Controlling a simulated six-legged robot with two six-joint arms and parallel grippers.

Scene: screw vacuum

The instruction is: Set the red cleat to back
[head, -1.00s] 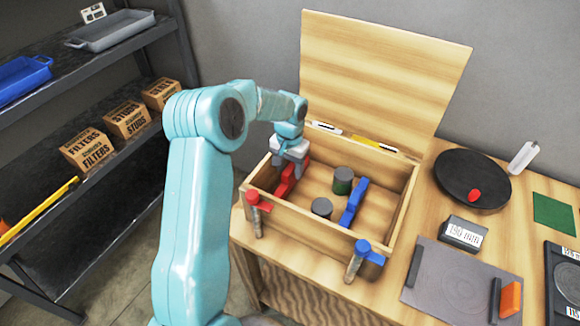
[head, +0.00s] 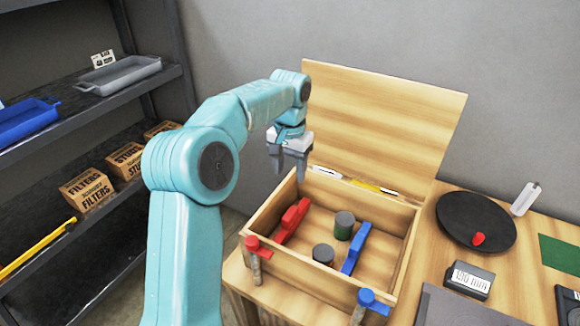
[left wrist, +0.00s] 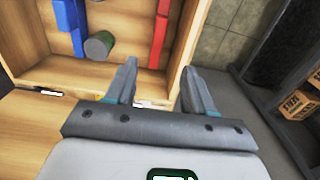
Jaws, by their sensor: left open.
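The red cleat (head: 291,222) is a long red bar with a raised block, lying along the left inner side of the open wooden box. In the left wrist view it shows at the top centre (left wrist: 160,32), partly cut off by the frame. My left gripper (head: 289,172) is open and empty, pointing down above the box's back left corner, apart from the cleat. Its two fingers (left wrist: 158,78) show spread in the left wrist view. My right gripper is not in view.
In the wooden box (head: 290,268) are a blue bar (head: 356,248), a green cylinder (head: 344,225) and a dark cylinder (head: 323,254). Its lid (head: 385,120) stands open behind. Red (head: 258,248) and blue (head: 372,300) knobs sit at its front. A shelf stands left.

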